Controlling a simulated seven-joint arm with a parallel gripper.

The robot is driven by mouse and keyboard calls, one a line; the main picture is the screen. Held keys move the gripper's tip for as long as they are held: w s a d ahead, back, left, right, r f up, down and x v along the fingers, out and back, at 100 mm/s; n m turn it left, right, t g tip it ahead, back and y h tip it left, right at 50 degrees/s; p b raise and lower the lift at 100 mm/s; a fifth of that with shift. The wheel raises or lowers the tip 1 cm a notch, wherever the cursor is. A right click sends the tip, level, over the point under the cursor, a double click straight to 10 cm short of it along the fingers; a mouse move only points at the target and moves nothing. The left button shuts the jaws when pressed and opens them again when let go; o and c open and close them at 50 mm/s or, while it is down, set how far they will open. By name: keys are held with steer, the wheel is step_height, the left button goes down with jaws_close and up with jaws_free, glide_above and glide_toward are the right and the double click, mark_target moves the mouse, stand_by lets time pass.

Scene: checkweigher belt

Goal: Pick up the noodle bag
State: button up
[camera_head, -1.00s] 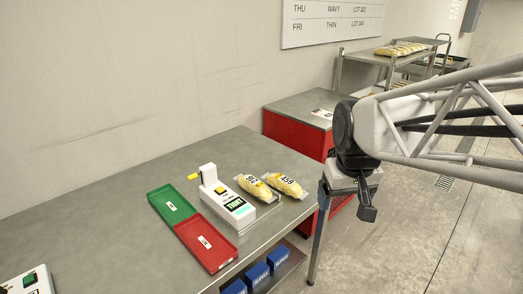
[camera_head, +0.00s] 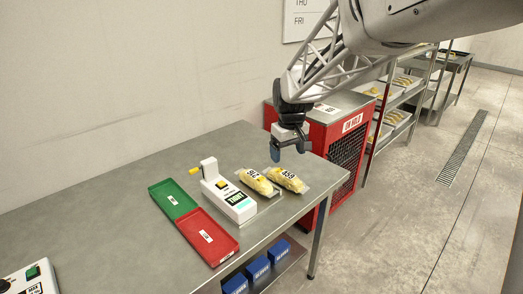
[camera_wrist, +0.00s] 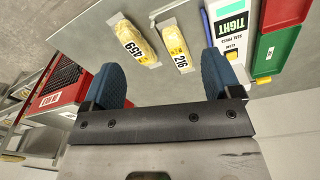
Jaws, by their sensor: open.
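Two yellow noodle bags in clear wrap lie side by side on the grey table (camera_head: 115,184). The bag marked 216 (camera_head: 256,181) is on the left, its end close to the white seal press (camera_head: 229,196). The bag marked 459 (camera_head: 287,179) is on the right, near the table edge. In the wrist view, bag 459 (camera_wrist: 135,42) is on the left and bag 216 (camera_wrist: 173,42) is right of it. My gripper (camera_head: 288,150) is open and empty above the bags, on their far side. Its blue fingers (camera_wrist: 165,85) stand apart below both bags in the wrist view.
A green tray (camera_head: 172,199) and a red tray (camera_head: 206,237) lie left of the press. Blue boxes (camera_head: 258,268) sit on the shelf below. A red cabinet (camera_head: 345,148) stands behind the table's right end.

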mark_target(255, 176)
steer(key=w+a+f+n, duration=0.1)
steer(key=w+a+f, duration=0.2)
steer(key=w+f, duration=0.1)
steer(key=w+a+f+n, duration=0.1)
steer(key=w+a+f, duration=0.3)
steer(key=w, duration=0.1)
steer(key=w+a+f+n, duration=0.1)
steer(key=w+a+f, duration=0.2)
steer(key=w+f, duration=0.1)
steer(key=shift+w+a+g, duration=0.3)
steer(key=shift+w+g, duration=0.1)
steer(key=shift+w, duration=0.2)
steer(key=shift+f, duration=1.25)
steer(key=shift+f, duration=2.65)
steer(key=c, duration=1.2)
steer(key=shift+r, duration=0.1)
steer(key=shift+c, duration=0.2)
